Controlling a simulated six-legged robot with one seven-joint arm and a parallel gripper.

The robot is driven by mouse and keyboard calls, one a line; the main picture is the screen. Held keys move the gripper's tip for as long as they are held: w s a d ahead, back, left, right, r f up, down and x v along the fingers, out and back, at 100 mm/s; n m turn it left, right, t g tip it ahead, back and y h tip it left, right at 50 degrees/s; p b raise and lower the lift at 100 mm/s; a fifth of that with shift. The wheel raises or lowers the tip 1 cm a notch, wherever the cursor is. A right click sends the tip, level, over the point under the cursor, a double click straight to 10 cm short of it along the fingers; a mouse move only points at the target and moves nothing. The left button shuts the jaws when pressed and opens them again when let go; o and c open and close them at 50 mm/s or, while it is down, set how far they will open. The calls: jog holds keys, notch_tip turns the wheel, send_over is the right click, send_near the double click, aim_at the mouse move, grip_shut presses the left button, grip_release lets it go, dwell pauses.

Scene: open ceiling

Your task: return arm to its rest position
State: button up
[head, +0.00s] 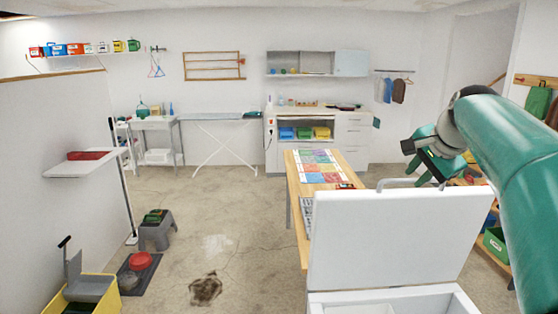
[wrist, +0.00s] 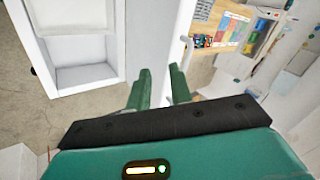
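My green arm comes in from the right edge of the head view and bends down to my gripper (head: 418,172), held in the air above and behind the raised white lid. In the wrist view, the two green fingers of my gripper (wrist: 159,84) stand apart with a clear gap. Nothing is held between them. The white lid (head: 395,240) has a handle along its top and stands upright on an open white box (head: 440,302) in the foreground. The white box also shows at the left of the wrist view (wrist: 105,90).
A wooden table (head: 293,190) with a coloured chart stands beyond the lid. Shelves with green bins (head: 497,243) are at the right. The middle floor is mostly open, with a dark stain.

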jog(key=s+a+f+n, duration=0.4)
jog(key=s+a+f, duration=0.1)
jog(key=s, duration=0.4)
jog(key=s+a+f+n+g, duration=0.1)
jog(key=s+a+f+n, duration=0.3)
jog(key=s+f, duration=0.4)
jog(key=s+a+f+n, duration=0.5)
jog(key=s+a+f, duration=0.1)
jog(key=s, duration=0.5)
jog(key=shift+s+a+f+g+h, duration=0.25)
jog(key=shift+a+f+g+h, duration=0.1)
jog(key=shift+f+g, duration=0.1)
